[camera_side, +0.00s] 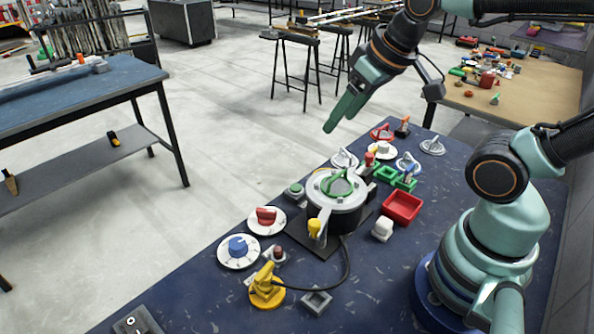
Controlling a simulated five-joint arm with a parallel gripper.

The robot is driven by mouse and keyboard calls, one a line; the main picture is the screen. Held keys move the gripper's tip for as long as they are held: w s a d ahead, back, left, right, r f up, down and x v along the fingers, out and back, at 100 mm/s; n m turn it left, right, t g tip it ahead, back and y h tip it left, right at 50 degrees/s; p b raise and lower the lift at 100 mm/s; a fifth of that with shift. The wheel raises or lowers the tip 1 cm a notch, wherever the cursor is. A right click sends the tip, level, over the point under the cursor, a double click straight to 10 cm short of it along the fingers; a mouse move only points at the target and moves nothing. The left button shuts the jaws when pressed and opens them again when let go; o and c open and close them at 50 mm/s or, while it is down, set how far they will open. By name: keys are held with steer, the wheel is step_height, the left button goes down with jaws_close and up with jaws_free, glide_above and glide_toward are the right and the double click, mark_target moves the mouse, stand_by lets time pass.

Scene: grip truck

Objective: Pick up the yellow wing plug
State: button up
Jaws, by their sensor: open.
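A yellow piece (266,287) with a round base and a raised, tilted grip stands at the near left of the blue table; it looks like the yellow wing plug. A smaller yellow part (314,228) sits at the front of the round black and white device. My gripper (332,126) has green fingers, is open and empty, and hangs high above the far side of the table. It points down and left, well apart from the yellow piece. The gap between its fingers is hard to see from this side.
The device (346,215) with a green handle on top stands mid-table; its black cable curves close to the yellow piece. Near that piece are a blue dial (238,251), a red dial (266,219) and a grey square holder (316,301). A red tray (402,207) lies right.

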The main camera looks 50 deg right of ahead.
steer(key=n+g, duration=0.6)
steer(key=n, duration=1.4)
glide_above(264, 270)
step_height(264, 270, down, 9)
step_height(264, 270, down, 12)
steer(key=shift+r, duration=0.1)
jaws_close()
